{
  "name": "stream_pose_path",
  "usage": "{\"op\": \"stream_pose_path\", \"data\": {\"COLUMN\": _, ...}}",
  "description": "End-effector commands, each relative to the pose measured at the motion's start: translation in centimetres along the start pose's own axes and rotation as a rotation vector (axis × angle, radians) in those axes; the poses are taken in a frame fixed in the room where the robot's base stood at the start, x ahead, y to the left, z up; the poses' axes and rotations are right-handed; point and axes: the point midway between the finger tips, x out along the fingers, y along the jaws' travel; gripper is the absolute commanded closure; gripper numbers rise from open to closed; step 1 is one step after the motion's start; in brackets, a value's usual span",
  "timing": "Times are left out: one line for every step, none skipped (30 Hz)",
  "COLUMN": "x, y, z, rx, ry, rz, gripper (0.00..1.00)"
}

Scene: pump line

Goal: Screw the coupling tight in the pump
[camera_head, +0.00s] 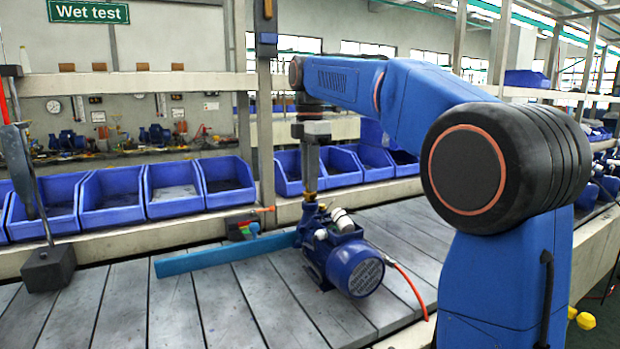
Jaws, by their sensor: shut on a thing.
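The blue pump (340,252) stands on the slatted grey bench, its motor end facing right and toward me. A red cable runs from it to the right. The coupling (310,197) is a small brass-coloured piece at the top of the pump's left end. My gripper (309,190) points straight down above that end and is shut on the coupling. The coupling is small here and partly covered by the fingers. I cannot tell how deep it sits in the pump.
A flat blue bar (215,257) lies on the bench left of the pump. A dark block with a rod (48,268) stands at the left. Blue bins (112,205) line the back. The front left bench is clear.

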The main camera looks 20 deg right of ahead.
Motion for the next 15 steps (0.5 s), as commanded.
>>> {"op": "stream_pose_path", "data": {"x": -0.01, "y": 0.00, "z": 0.00, "rx": 0.000, "ry": 0.000, "rz": 0.000, "gripper": 1.00}}
{"op": "stream_pose_path", "data": {"x": 0.00, "y": 0.00, "z": 0.00, "rx": 0.000, "ry": 0.000, "rz": 0.000, "gripper": 1.00}}
{"op": "stream_pose_path", "data": {"x": 0.01, "y": 0.00, "z": 0.00, "rx": 0.000, "ry": 0.000, "rz": 0.000, "gripper": 1.00}}
{"op": "stream_pose_path", "data": {"x": 0.02, "y": 0.00, "z": 0.00, "rx": 0.000, "ry": 0.000, "rz": 0.000, "gripper": 1.00}}
{"op": "stream_pose_path", "data": {"x": 0.04, "y": 0.00, "z": 0.00, "rx": 0.000, "ry": 0.000, "rz": 0.000, "gripper": 1.00}}
{"op": "stream_pose_path", "data": {"x": 0.07, "y": 0.00, "z": 0.00, "rx": 0.000, "ry": 0.000, "rz": 0.000, "gripper": 1.00}}
{"op": "stream_pose_path", "data": {"x": 0.09, "y": 0.00, "z": 0.00, "rx": 0.000, "ry": 0.000, "rz": 0.000, "gripper": 1.00}}
{"op": "stream_pose_path", "data": {"x": 0.12, "y": 0.00, "z": 0.00, "rx": 0.000, "ry": 0.000, "rz": 0.000, "gripper": 1.00}}
{"op": "stream_pose_path", "data": {"x": 0.16, "y": 0.00, "z": 0.00, "rx": 0.000, "ry": 0.000, "rz": 0.000, "gripper": 1.00}}
{"op": "stream_pose_path", "data": {"x": 0.19, "y": 0.00, "z": 0.00, "rx": 0.000, "ry": 0.000, "rz": 0.000, "gripper": 1.00}}
{"op": "stream_pose_path", "data": {"x": 0.23, "y": 0.00, "z": 0.00, "rx": 0.000, "ry": 0.000, "rz": 0.000, "gripper": 1.00}}
{"op": "stream_pose_path", "data": {"x": 0.27, "y": 0.00, "z": 0.00, "rx": 0.000, "ry": 0.000, "rz": 0.001, "gripper": 1.00}}
{"op": "stream_pose_path", "data": {"x": 0.30, "y": 0.01, "z": 0.00, "rx": 0.000, "ry": 0.000, "rz": 0.001, "gripper": 1.00}}
{"op": "stream_pose_path", "data": {"x": 0.33, "y": 0.01, "z": 0.00, "rx": 0.000, "ry": 0.000, "rz": 0.001, "gripper": 1.00}}
{"op": "stream_pose_path", "data": {"x": 0.38, "y": 0.01, "z": 0.00, "rx": 0.000, "ry": 0.000, "rz": 0.001, "gripper": 1.00}}
